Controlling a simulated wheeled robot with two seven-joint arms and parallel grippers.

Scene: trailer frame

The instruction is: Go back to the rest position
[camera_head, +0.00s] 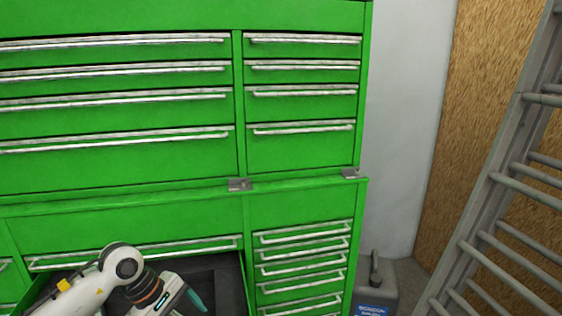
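My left arm comes in from the bottom left, over an open drawer (229,283) with a dark interior in the lower part of a green tool cabinet (120,216). My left gripper (186,301) points down at the bottom edge of the head view, over or inside the drawer; I cannot tell which. One teal finger shows, and the rest of the fingertips are cut off by the frame, so its opening is unclear. My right gripper is not in view.
Closed drawers with metal handles fill the cabinet above and to the right of the open drawer. A grey jerrycan (375,291) stands on the floor right of the cabinet. A metal ladder (490,190) leans at the far right, before a wooden panel (480,90).

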